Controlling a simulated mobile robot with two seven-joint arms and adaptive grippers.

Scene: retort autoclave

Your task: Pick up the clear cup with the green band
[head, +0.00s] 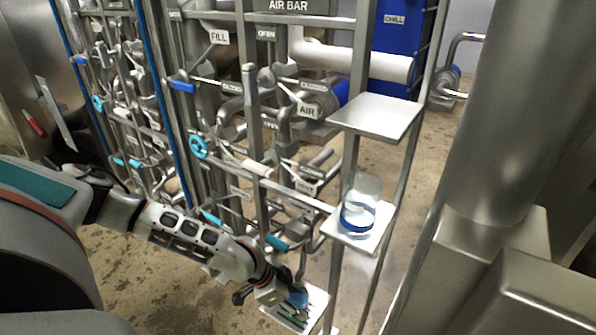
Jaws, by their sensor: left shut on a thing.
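A clear cup (361,206) stands upright on the middle shelf (378,240) of the stand in the head view. The band I see near its base looks blue, not green. My left gripper (284,300) is low, at the bottom shelf (317,306), well below and left of that cup. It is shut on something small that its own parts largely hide. A blue patch (298,299) and dark green strips show at its fingers, but I cannot tell whether they belong to a cup. No green-banded cup shows clearly. My right gripper is not in view.
An empty top shelf (376,115) is above the clear cup. Pipes, valves and levers crowd behind and left of the stand, with a blue handwheel (198,147) among them. A thick metal column (505,110) stands at right. Bare floor shows between.

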